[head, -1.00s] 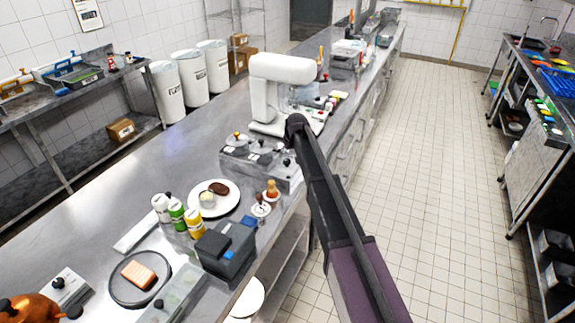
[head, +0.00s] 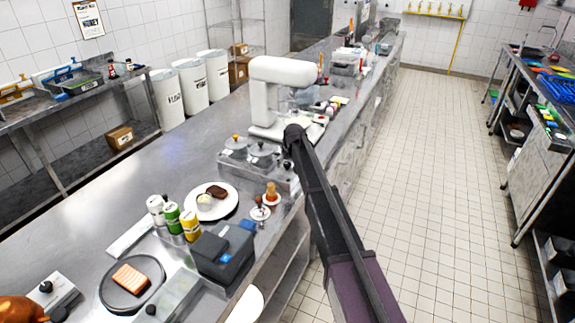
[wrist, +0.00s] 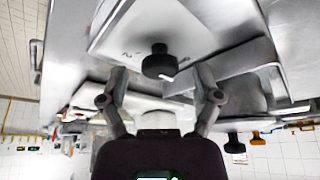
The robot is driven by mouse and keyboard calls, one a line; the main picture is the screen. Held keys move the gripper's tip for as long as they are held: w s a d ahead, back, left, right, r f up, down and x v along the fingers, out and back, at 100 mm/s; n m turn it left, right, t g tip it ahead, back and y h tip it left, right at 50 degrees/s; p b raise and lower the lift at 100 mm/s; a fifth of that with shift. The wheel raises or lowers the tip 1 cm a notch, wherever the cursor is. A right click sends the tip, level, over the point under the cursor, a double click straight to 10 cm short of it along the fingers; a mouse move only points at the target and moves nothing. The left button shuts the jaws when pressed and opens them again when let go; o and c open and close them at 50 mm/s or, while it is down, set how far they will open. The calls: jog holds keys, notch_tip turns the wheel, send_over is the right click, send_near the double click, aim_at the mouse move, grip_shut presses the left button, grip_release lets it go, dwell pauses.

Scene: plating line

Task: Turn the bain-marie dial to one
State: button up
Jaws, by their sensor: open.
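The bain-marie (head: 283,182) stands at the counter's front edge with metal lids on top, partly behind my arm in the head view. Its dial is a black knob (wrist: 158,63) with a white pointer mark, on a pale panel (wrist: 200,35) in the wrist view. The pointer aims toward the lower right of that picture. My gripper (wrist: 160,73) is open, one finger on each side of the knob, with gaps visible. In the head view its fingers are hard to make out.
A white stand mixer (head: 275,90) stands just behind the bain-marie. A white plate with food (head: 226,208), shaker bottles (head: 173,217) and a dark blue-grey box (head: 222,255) are nearer on the counter. The tiled aisle (head: 430,190) on the right is clear.

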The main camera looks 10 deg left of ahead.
grip_shut()
jog(key=shift+m, duration=0.4)
jog(key=m+h, duration=0.2)
jog(key=m, duration=0.3)
jog(key=shift+a, duration=0.2)
jog(key=m+h, duration=0.1)
jog(key=m, duration=0.2)
jog(key=m+h, duration=0.1)
jog(key=m, duration=0.2)
jog(key=shift+g, duration=0.3)
jog(key=shift+s+h, duration=0.1)
jog(key=shift+h, duration=0.2)
